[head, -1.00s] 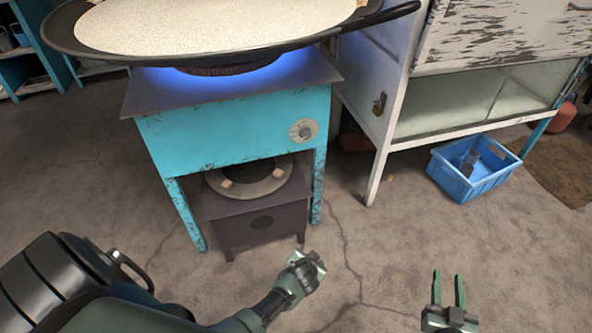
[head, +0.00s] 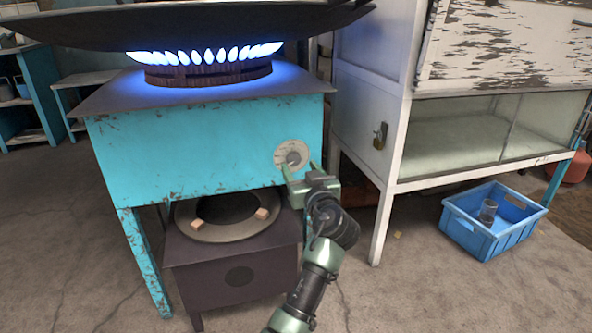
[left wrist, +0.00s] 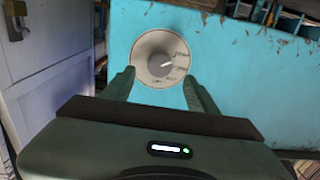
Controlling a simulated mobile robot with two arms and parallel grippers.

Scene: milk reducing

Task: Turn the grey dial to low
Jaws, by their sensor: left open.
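The grey dial (head: 292,155) is a round knob on a pale disc, on the right part of the blue stove's front (head: 200,145). In the left wrist view the dial (left wrist: 160,58) shows whole, its pointer turned to the right; its markings are too small to read. My left gripper (head: 298,170) is open and empty just in front of and below the dial. In the left wrist view its two fingertips stand at either side of the disc's lower part; contact cannot be told. My right gripper is out of view. A ring of blue flame (head: 205,53) burns under the pan.
A wide dark pan (head: 190,25) sits over the burner. A dark low stove (head: 235,255) stands beneath the blue one. A white cabinet (head: 400,140) with a glass front stands close at the right. A blue crate (head: 470,238) is on the floor.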

